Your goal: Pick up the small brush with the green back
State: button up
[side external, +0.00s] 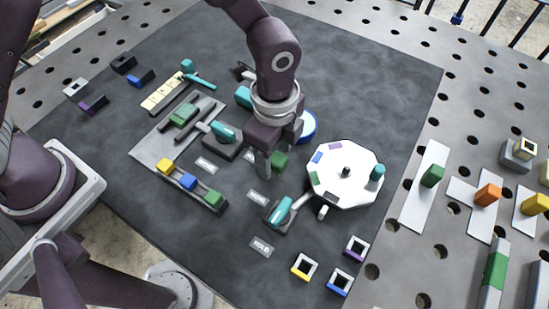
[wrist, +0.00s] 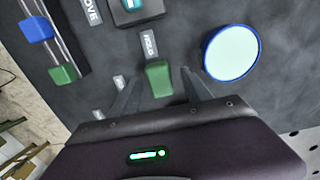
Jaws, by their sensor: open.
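Another green-topped piece (side external: 183,115) lies on the grey board at the left.
A white octagonal turntable (side external: 345,190) with coloured pieces stands to the right. A blue-rimmed round dish (wrist: 231,53) is close to the right finger. A rail with yellow, blue and green blocks (side external: 189,181) is at left. A teal-handled device (side external: 281,211) is in front.

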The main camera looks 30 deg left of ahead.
aim_at(274, 156)
jog(key=shift+f, duration=0.55)
grip_shut()
notch_tip(274, 156, up, 10)
jog(key=shift+r, duration=0.1)
jog(key=c, duration=0.8)
grip_release()
jog(key=shift+c, duration=0.2)
grip_shut()
